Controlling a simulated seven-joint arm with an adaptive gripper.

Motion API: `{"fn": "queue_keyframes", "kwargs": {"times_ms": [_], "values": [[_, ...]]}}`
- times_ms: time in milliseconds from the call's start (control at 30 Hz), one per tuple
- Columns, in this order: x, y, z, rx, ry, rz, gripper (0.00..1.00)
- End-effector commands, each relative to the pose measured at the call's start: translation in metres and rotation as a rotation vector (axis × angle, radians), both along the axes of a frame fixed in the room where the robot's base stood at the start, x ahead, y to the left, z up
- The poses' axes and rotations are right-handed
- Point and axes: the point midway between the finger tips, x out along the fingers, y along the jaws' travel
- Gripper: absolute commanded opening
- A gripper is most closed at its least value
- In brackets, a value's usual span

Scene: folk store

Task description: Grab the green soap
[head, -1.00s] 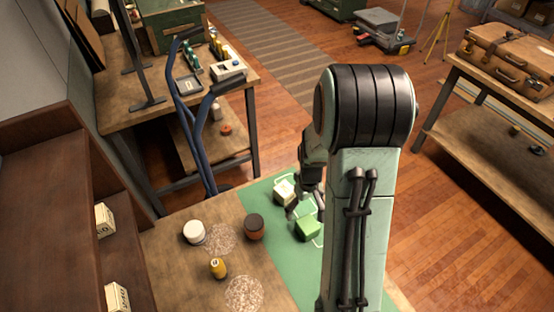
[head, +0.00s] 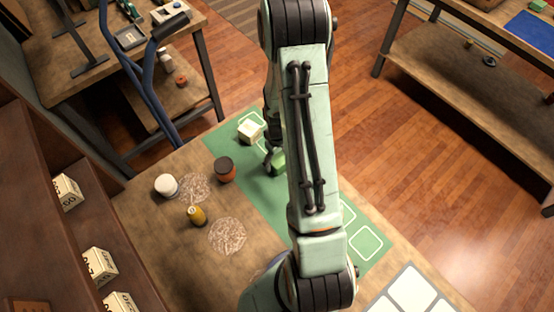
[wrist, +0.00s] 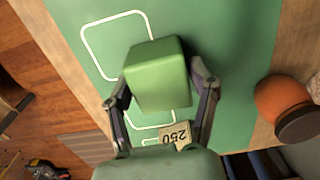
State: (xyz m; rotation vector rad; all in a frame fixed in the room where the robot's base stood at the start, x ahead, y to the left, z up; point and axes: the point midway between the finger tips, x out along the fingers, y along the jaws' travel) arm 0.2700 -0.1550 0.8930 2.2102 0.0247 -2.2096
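The green soap (wrist: 156,75) is a block in the middle of the wrist view, above the green mat. In the head view the soap (head: 278,161) is partly hidden by my arm. My gripper (wrist: 160,78) has one finger on each side of the soap, and both fingertips bend in against its sides with no clear gap. In the head view the gripper (head: 271,160) is mostly behind my arm. I cannot tell whether the soap is clear of the mat.
A cream block (head: 249,131) marked 250 stands close by on the mat (head: 235,160). A brown-lidded orange jar (head: 225,170), a white jar (head: 166,185) and a yellow bottle (head: 197,215) stand to the left. Empty outlined squares (head: 366,242) lie at the mat's near end.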

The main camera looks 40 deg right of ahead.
Motion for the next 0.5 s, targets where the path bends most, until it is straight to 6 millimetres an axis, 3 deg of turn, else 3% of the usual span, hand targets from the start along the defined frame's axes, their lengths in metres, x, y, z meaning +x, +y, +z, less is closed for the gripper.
{"fn": "queue_keyframes", "kwargs": {"times_ms": [33, 100, 500], "values": [[0.0, 0.0, 0.0001, 0.0, 0.0, 0.0, 0.31], [0.0, 0.0001, 0.0001, 0.0, 0.0, 0.0, 0.11], [0.0002, 0.0, 0.0053, 0.0, 0.0, 0.0, 0.11]]}}
